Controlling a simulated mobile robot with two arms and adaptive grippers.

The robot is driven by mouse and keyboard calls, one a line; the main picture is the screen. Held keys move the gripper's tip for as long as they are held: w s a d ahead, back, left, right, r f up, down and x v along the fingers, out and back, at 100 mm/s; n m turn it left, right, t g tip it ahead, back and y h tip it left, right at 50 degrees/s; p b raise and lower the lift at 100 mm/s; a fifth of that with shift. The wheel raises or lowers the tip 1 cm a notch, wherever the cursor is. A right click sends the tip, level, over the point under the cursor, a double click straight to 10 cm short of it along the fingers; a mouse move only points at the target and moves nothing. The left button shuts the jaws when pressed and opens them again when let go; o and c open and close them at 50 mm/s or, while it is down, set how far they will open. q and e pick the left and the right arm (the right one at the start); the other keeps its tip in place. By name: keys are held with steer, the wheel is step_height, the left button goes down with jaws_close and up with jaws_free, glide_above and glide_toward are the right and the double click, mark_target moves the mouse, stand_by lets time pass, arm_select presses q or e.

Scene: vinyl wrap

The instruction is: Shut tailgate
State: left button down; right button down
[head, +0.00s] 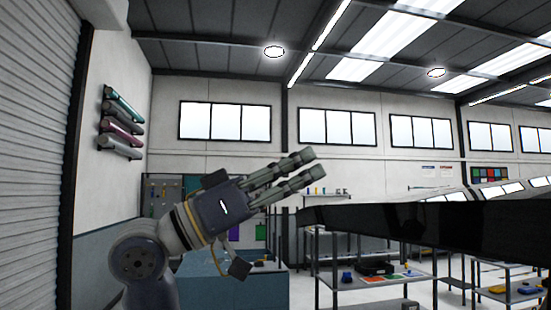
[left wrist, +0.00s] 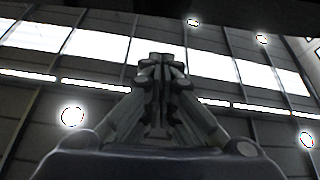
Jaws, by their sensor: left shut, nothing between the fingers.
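The tailgate (head: 440,222) is a dark, glossy panel that reaches in from the right of the head view, with its left end near the middle. It looks raised and roughly level. My left gripper (head: 308,168) is up in the air, just above and left of the panel's left end. Its fingers point to the upper right. In the left wrist view the fingers (left wrist: 160,62) are together with nothing between them, against the ceiling. I cannot tell whether the gripper touches the panel. My right gripper is not in view.
A blue workbench (head: 232,290) stands behind my left arm. Metal shelving (head: 375,284) with small items stands beyond and below the panel. Rolls of wrap (head: 122,125) hang on the left wall beside a roller shutter (head: 35,150). The air above the panel is clear.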

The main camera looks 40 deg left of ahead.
arm_select(q)
steer(key=f, duration=0.3)
steer(key=shift+d+f+p, duration=0.25)
steer(key=shift+p, duration=0.05)
